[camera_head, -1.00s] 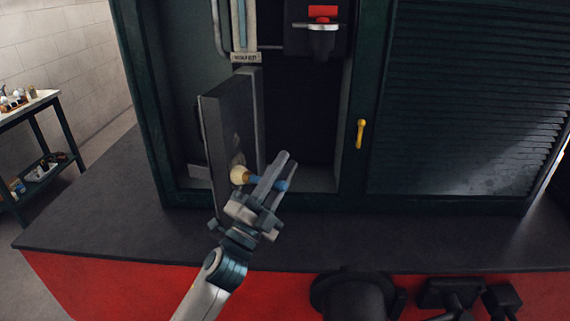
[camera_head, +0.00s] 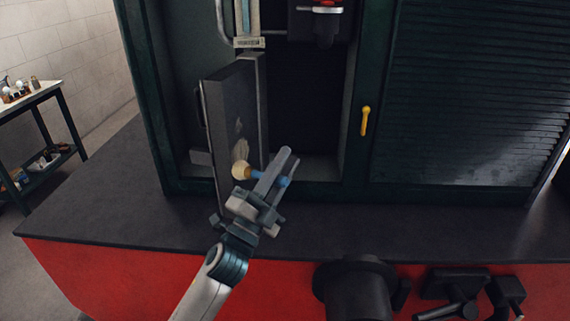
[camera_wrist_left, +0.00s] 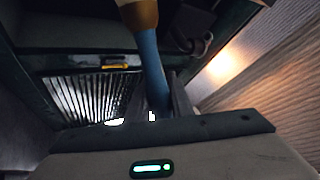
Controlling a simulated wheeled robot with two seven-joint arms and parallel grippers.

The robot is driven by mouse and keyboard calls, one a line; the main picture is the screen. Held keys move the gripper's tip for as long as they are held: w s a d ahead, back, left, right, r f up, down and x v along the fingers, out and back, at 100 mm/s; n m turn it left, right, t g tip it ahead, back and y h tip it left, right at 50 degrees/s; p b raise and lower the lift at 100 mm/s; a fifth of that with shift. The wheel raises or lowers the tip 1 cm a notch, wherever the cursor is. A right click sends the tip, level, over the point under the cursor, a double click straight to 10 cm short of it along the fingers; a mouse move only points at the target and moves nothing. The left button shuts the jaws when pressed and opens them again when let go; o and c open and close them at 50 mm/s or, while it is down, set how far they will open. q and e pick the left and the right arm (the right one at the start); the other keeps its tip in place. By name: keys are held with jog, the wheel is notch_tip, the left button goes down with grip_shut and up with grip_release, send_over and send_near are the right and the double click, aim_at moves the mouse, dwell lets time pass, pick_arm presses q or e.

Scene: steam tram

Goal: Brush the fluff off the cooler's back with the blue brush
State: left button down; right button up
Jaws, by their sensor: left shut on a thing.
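The cooler (camera_head: 226,112) is a dark upright slab, swung out of the open cabinet, with its broad face toward the left. Pale fluff (camera_head: 240,148) clings to that face in a patch, with a smaller fainter patch above it. My left gripper (camera_head: 276,170) is shut on the blue brush (camera_head: 268,178), to the right of the cooler's near edge. The brush's cream bristle head (camera_head: 241,171) points left, just below the fluff; I cannot tell whether it touches the face. In the left wrist view the brush's blue handle (camera_wrist_left: 150,70) rises between the fingers. My right gripper is not in view.
The green cabinet (camera_head: 358,75) has a yellow handle (camera_head: 365,121) and a louvred panel (camera_head: 470,95) at right. A dark ledge (camera_head: 110,200) runs in front, above a red side. A side table (camera_head: 35,97) with small items stands far left. Dark fittings (camera_head: 360,285) are at the bottom.

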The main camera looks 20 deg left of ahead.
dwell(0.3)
pick_arm(q)
jog(key=shift+w+a, duration=0.15)
jog(key=shift+w, duration=1.3)
jog(key=shift+w, duration=0.15)
jog(key=shift+w+b, duration=0.5)
jog(key=shift+w, duration=0.8)
jog(key=shift+w+a+b, duration=0.1)
jog(key=shift+w+b, duration=0.25)
jog(key=shift+w, duration=1.15)
